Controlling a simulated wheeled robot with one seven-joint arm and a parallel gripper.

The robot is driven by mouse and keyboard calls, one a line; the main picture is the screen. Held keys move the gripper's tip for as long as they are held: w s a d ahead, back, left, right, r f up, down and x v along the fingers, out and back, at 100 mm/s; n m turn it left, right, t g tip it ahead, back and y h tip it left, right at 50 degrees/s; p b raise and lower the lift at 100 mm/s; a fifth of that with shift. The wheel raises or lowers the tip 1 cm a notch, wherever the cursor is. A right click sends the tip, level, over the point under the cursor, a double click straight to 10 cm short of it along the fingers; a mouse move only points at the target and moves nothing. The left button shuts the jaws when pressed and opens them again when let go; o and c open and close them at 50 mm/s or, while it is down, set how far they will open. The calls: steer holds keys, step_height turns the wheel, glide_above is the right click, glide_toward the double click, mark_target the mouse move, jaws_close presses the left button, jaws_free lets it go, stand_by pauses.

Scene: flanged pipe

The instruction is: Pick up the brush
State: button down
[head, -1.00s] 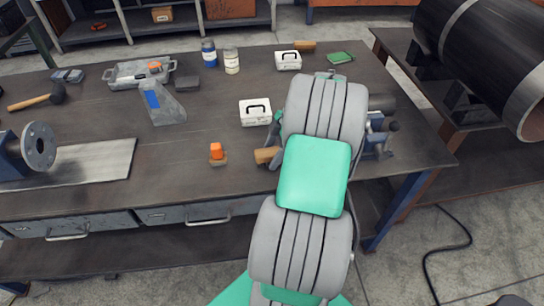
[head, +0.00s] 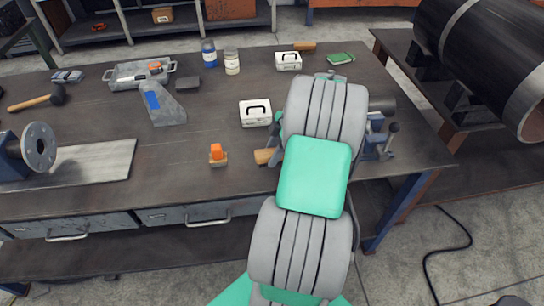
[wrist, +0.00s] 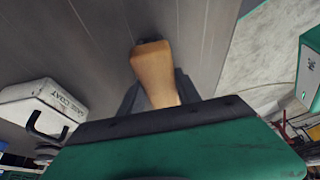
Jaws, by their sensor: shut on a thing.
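The brush shows as a light wooden handle (head: 264,156) in the head view, at the left side of my arm and near the front of the bench. In the wrist view the wooden handle (wrist: 154,72) stands out between the dark fingers of my gripper (wrist: 158,98). My gripper is shut on it. The bristle end is hidden, and my arm covers most of the gripper in the head view. I cannot tell whether the brush touches the bench top.
On the workbench (head: 100,190), an orange-topped block (head: 217,155) lies left of the brush. A white case (head: 255,113) stands behind it and also shows in the wrist view (wrist: 42,108). A vise (head: 378,140) is right of my arm.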

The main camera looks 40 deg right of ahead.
mark_target(269, 152)
steer(key=shift+r+p, duration=0.45)
steer(key=shift+p, duration=0.1)
steer(key=shift+r+b, duration=0.35)
steer(key=shift+b, duration=0.05)
steer(key=shift+d+r, duration=0.1)
steer(key=shift+r, duration=0.8)
steer(key=s+r, duration=1)
steer(key=s, duration=0.4)
steer(key=shift+b, duration=0.35)
